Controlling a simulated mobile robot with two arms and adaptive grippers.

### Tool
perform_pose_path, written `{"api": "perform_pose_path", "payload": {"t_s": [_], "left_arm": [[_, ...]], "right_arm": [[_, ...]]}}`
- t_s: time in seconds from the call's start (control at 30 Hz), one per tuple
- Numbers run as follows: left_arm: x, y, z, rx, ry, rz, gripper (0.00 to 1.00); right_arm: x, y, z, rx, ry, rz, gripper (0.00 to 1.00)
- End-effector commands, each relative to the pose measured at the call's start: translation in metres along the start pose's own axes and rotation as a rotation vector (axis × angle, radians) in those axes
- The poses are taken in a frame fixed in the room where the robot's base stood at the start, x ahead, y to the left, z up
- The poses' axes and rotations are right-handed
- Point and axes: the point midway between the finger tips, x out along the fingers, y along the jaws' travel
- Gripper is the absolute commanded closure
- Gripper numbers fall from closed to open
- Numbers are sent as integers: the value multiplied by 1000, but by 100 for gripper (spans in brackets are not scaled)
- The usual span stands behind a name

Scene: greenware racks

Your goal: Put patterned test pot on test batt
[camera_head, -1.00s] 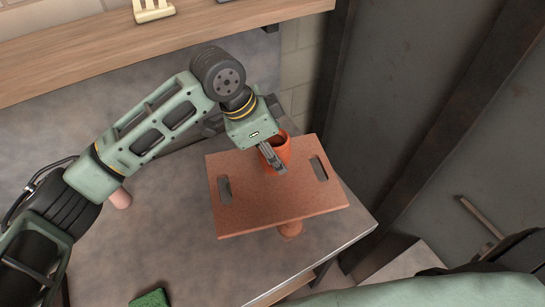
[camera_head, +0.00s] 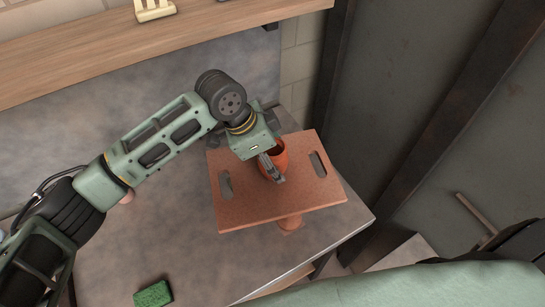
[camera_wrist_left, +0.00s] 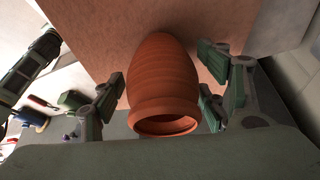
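The orange, ribbed pot (camera_head: 281,157) is over the terracotta test batt (camera_head: 245,215), and looks set on it near its far middle. My left gripper (camera_head: 272,176) is at the pot and hides part of it. In the left wrist view the pot (camera_wrist_left: 163,75) lies between the two fingers of my left gripper (camera_wrist_left: 163,95). A narrow gap shows between each finger and the pot, so the gripper looks open around it. The pot's rim faces the wrist camera. My right gripper is not in view.
The batt has a slot near each side and rests on a support (camera_head: 290,222) above the grey table (camera_head: 215,262). A green sponge (camera_head: 153,294) lies at the front left. A wooden shelf (camera_head: 110,45) runs behind. Dark metal posts (camera_head: 385,215) stand at right.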

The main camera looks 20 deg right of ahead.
Motion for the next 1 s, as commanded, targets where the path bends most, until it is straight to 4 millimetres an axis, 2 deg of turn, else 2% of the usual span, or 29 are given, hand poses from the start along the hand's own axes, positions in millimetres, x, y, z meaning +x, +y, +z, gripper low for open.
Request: {"api": "perform_pose_path", "payload": {"t_s": [0.27, 0.43, 0.57, 0.8, 1.0], "left_arm": [[0, 0, 0, 1, 0, 0, 29], [-11, -1, -1, 1, 1, -2, 29], [-34, -1, -1, 2, 2, -4, 29], [-86, -1, -1, 1, 1, -4, 29], [-114, 0, -1, 1, 0, -1, 29]], "right_arm": [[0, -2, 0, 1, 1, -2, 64], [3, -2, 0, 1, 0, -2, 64], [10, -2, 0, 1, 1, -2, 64], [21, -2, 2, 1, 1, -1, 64], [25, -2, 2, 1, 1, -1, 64]]}}
